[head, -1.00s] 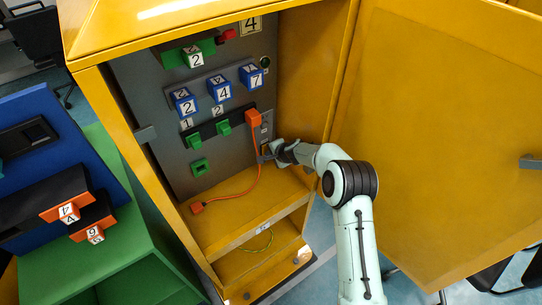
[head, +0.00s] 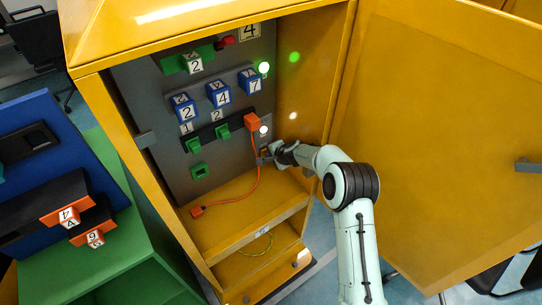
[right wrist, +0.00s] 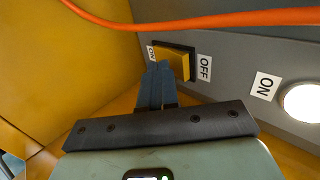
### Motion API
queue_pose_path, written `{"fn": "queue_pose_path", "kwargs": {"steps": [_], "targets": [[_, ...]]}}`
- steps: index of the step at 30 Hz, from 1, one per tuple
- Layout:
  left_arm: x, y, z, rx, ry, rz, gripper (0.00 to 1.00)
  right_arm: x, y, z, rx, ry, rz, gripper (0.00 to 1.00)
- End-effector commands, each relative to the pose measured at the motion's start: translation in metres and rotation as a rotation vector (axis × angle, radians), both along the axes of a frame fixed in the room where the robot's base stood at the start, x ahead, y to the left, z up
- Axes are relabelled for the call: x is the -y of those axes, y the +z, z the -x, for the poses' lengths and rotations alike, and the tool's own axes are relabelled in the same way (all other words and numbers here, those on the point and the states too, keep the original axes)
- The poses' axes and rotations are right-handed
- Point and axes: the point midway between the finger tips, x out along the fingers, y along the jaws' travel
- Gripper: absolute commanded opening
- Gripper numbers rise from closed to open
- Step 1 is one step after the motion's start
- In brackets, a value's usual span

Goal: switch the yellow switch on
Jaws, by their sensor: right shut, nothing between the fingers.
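The yellow switch (right wrist: 176,64) is a rocker in a dark frame on the grey panel, with an ON label (right wrist: 151,52) at its left and an OFF label (right wrist: 204,68) at its right in the right wrist view. My right gripper (right wrist: 158,70) is shut and empty, its fingertips at the ON side of the rocker. They look to touch it. In the head view my right gripper (head: 268,153) hides most of the switch. A round lamp (right wrist: 302,102) beside another ON label glows white; this lamp also shows lit in the head view (head: 263,130). My left gripper is not in view.
An orange cable (head: 253,183) hangs from an orange plug (head: 252,121) near my right gripper and crosses the wrist view. The yellow cabinet's door (head: 440,140) stands open at the right. Blue number blocks (head: 218,94) and green handles (head: 222,131) are on the panel.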

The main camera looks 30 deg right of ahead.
Motion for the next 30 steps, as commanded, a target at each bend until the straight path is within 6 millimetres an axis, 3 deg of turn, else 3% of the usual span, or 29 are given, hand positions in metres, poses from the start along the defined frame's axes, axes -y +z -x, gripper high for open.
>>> {"fn": "queue_pose_path", "kwargs": {"steps": [8, 21, 30], "targets": [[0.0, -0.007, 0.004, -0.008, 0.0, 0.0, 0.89, 0.002, 0.018, 0.018, 0.002, -0.001, 0.001, 0.0], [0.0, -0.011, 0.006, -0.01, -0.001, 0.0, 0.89, 0.006, 0.084, 0.081, 0.002, 0.001, 0.001, 0.0], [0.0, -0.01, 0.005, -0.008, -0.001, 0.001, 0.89, 0.007, 0.096, 0.094, 0.0, 0.0, 0.0, 0.0]]}}
